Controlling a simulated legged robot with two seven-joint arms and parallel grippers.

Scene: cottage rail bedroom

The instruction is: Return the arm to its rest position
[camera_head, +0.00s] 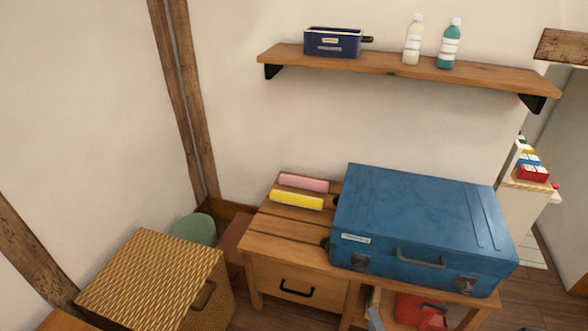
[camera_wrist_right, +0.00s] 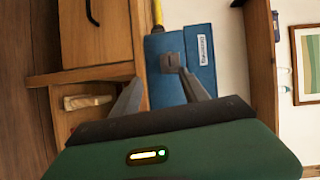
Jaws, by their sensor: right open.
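My right gripper (camera_wrist_right: 160,77) shows in the right wrist view. Its two grey fingers are spread apart with nothing between them. Beyond the fingers is the blue suitcase (camera_wrist_right: 203,57) with its white label and a dark latch, apart from the fingertips as far as I can tell. In the head view only a small grey piece at the bottom edge, below the suitcase (camera_head: 410,215), may be my right gripper. My left gripper is in neither view.
The suitcase lies on a wooden cabinet (camera_head: 275,247) beside a pink roll (camera_head: 304,183) and a yellow roll (camera_head: 296,200). A wall shelf (camera_head: 400,66) holds a blue box and two bottles. A wicker box (camera_head: 150,275) and green bin (camera_head: 194,229) stand left. A red object (camera_head: 420,311) sits below.

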